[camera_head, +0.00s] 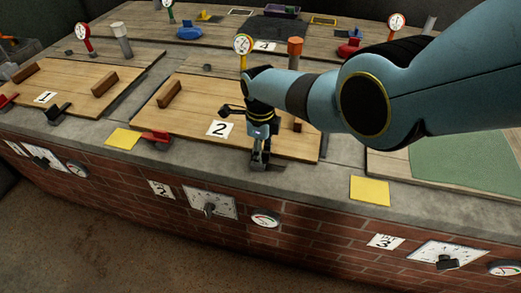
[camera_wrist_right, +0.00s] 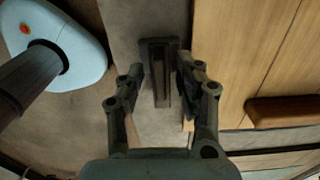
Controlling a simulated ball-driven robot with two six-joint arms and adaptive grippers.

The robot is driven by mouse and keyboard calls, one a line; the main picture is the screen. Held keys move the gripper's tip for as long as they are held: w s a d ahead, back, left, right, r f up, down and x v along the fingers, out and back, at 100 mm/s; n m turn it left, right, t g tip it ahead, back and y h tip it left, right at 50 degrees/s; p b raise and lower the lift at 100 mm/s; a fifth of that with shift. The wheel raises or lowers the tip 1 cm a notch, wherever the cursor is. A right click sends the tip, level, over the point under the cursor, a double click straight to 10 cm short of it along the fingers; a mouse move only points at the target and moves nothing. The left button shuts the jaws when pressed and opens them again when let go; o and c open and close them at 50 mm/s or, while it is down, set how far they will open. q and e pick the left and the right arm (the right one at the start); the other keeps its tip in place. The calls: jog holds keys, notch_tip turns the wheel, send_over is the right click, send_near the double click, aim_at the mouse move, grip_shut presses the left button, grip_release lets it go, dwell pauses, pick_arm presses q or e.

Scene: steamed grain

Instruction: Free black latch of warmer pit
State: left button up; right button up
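My right gripper (camera_head: 260,158) points down at the front edge of the wooden lid (camera_head: 190,110) of pit 2. A black latch (camera_wrist_right: 160,72) with a long slot shows in the right wrist view, between the fingertips of the right gripper (camera_wrist_right: 160,80). The fingers are apart, one on each side of it; whether either touches it I cannot tell. In the head view the gripper mostly hides this latch. My left gripper is not in view.
A red latch (camera_head: 157,138) lies at the lid's front left. Yellow squares (camera_head: 123,138) and (camera_head: 370,190) lie on the grey ledge. A yellow gauge (camera_head: 243,45) and an orange-topped post (camera_head: 295,50) stand behind the lid. A knob panel (camera_head: 210,203) is on the brick front.

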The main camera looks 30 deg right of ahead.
jog(key=shift+r, duration=0.1)
jog(key=shift+w+r, duration=0.1)
jog(key=shift+r, duration=0.45)
notch_tip(320, 180, up, 11)
jog(key=shift+f, duration=0.15)
jog(key=s+d+f+n+b, duration=0.1)
jog(key=s+d+f+n, duration=0.1)
jog(key=s+f+n, duration=0.7)
jog(key=s+d+f+n+b, duration=0.2)
jog(key=s+f+n, duration=0.7)
jog(key=s+f, duration=0.8)
jog(key=s+d+f+n+t+b, duration=0.1)
jog(key=s+d+f+n, duration=0.2)
jog(key=s+f+n, duration=0.6)
jog(key=s+f, duration=0.4)
jog(key=s, duration=1.1)
jog(key=shift+h, duration=0.4)
